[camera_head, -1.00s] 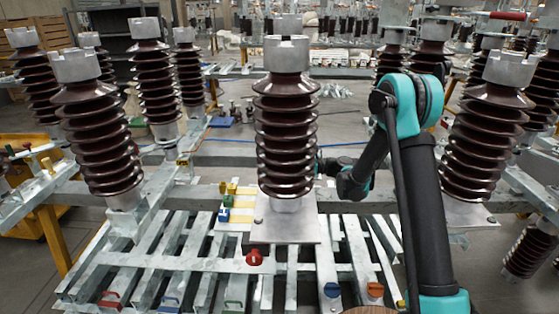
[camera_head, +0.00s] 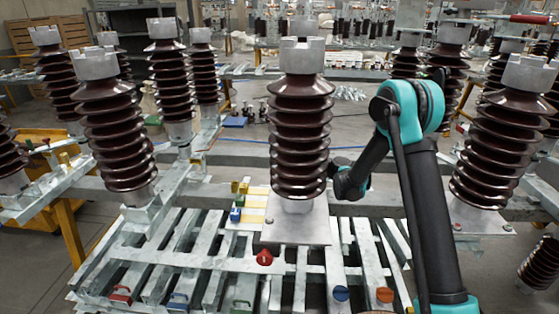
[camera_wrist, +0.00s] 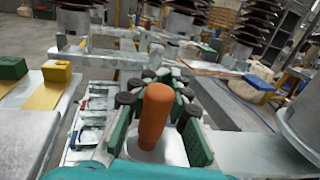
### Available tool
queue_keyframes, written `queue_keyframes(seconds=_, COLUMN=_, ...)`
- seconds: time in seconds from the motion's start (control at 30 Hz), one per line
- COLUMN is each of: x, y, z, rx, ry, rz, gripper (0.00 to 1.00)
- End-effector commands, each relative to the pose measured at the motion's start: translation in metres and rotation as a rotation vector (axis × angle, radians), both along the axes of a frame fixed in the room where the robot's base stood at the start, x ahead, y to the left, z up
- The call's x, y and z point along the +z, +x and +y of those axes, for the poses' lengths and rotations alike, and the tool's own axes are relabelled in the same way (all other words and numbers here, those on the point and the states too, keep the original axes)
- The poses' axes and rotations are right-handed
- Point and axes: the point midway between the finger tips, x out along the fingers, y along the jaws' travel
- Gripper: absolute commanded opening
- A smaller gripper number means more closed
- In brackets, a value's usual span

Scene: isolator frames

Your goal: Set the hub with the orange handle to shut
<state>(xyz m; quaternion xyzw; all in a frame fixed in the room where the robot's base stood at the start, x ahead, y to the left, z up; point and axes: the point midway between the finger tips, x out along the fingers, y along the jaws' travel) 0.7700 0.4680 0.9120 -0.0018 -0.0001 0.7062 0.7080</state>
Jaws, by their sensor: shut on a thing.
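The orange handle (camera_wrist: 155,115) stands upright in the middle of the wrist view, rounded at the top. My gripper (camera_wrist: 155,110) has its fingers on both sides of the handle, with green pads and black rollers, and is shut on it. The hub under the handle is mostly hidden by the handle and fingers, so its setting cannot be read. In the head view my arm reaches behind the central brown insulator (camera_head: 299,140), which hides my gripper and the handle.
Galvanised beams carry more brown insulators (camera_head: 108,130) on both sides. In the wrist view a green block (camera_wrist: 13,68) and yellow block (camera_wrist: 57,71) lie left.

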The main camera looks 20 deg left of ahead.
Motion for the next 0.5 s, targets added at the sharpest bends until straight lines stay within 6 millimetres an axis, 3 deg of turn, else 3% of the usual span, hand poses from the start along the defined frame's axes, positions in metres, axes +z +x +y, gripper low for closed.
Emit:
queue_keyframes(seconds=0.03, x=0.0018, y=0.0111, z=-0.0037, rx=-0.022, ry=0.004, rz=0.002, gripper=0.20)
queue_keyframes(seconds=0.17, x=0.0015, y=0.0096, z=-0.0035, rx=-0.020, ry=0.004, rz=0.002, gripper=0.34)
queue_keyframes(seconds=0.5, x=0.0009, y=0.0059, z=-0.0023, rx=-0.013, ry=0.002, rz=0.002, gripper=0.34)
